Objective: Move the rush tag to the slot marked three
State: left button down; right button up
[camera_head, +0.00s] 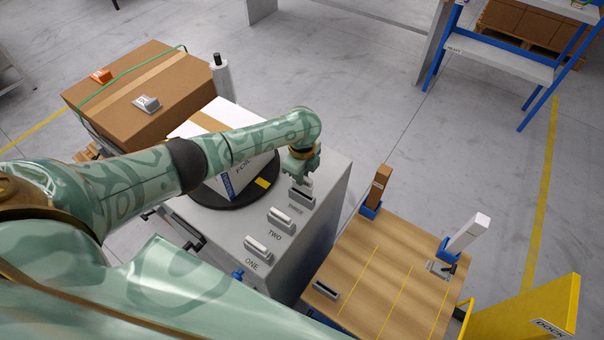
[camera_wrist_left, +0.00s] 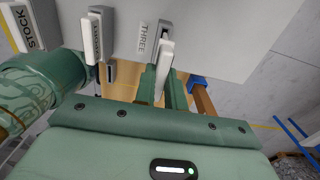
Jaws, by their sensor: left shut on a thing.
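My left gripper (camera_head: 302,176) is over the far end of the grey cabinet, at the slot marked three (camera_head: 301,197). It is shut on a pale tag (camera_wrist_left: 165,62), which stands between the green fingers in the left wrist view. Its lettering does not show, so I cannot read it as the rush tag. The tag's tip is close to the slot marked three (camera_wrist_left: 162,31); I cannot tell whether it is inside. Pale tags stand in slot two (camera_head: 281,218) and slot one (camera_head: 257,247). In the wrist view one tag (camera_wrist_left: 28,24) reads STOCK. My right gripper is not in view.
A white box (camera_head: 222,130) sits on a dark turntable (camera_head: 225,201) beside the slots, under my left arm. A wooden table (camera_head: 385,285) stands to the right with a brown block (camera_head: 380,184) and a white block (camera_head: 469,233) in blue holders. A strapped brown carton (camera_head: 130,90) is behind.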

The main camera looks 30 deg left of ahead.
aim_at(302, 191)
pick_arm(q)
jog(key=shift+f+b, duration=2.05)
jog(key=shift+f, duration=0.75)
jog(key=c, duration=1.4)
grip_release()
jog(key=shift+r, duration=0.1)
notch_tip(302, 191, up, 16)
jog(key=p, duration=0.6)
jog(key=shift+r+p, duration=0.1)
jog(key=shift+p, duration=0.25)
